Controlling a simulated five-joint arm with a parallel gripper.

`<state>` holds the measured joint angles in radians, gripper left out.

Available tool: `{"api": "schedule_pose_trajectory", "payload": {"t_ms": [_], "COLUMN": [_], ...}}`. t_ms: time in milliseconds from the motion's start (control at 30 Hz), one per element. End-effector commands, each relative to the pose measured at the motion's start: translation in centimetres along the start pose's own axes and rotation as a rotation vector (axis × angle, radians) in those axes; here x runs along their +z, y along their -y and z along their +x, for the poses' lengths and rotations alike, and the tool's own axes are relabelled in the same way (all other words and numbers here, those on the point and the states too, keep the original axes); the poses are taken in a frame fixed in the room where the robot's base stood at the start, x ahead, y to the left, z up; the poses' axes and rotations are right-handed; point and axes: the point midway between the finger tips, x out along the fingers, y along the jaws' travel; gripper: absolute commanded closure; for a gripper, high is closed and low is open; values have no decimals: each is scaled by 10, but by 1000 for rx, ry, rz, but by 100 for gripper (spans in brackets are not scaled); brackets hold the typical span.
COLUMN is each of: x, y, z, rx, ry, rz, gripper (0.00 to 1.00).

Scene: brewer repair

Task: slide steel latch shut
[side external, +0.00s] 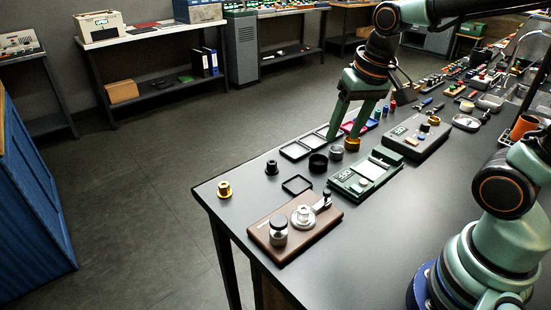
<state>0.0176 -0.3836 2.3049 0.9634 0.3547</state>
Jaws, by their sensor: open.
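My gripper (344,137) is open, its two green fingers pointing down over the far part of the dark table. Nothing shows between the fingertips. A gold-coloured round part (352,145) is just below the right fingertip; I cannot tell whether they touch. A brown base (268,231) lies near the front edge, with a steel knob (278,232), a round steel fitting (303,217) and a small black-and-steel piece (326,199) at its right end. A green unit (352,186) with a pale metal plate (369,169) lies behind it. I cannot tell which part is the steel latch.
A black ring (318,163), a grey cup (336,152), a square black frame (297,185), a black knob (272,167) and a brass part (224,189) stand around.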

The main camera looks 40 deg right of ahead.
Motion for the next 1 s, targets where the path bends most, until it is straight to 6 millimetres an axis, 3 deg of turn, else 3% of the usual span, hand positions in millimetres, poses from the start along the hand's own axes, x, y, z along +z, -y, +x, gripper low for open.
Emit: {"api": "schedule_pose_trajectory", "payload": {"t_ms": [200,400,667,1000], "x": [-12,-15,-11,5], "y": [-1,-2,-3,-9], "z": [35,54,72,134], "rx": [80,130,141,142], "ry": [150,211,223,226], "rz": [260,390,413,411], "gripper": [46,46,46,46]}}
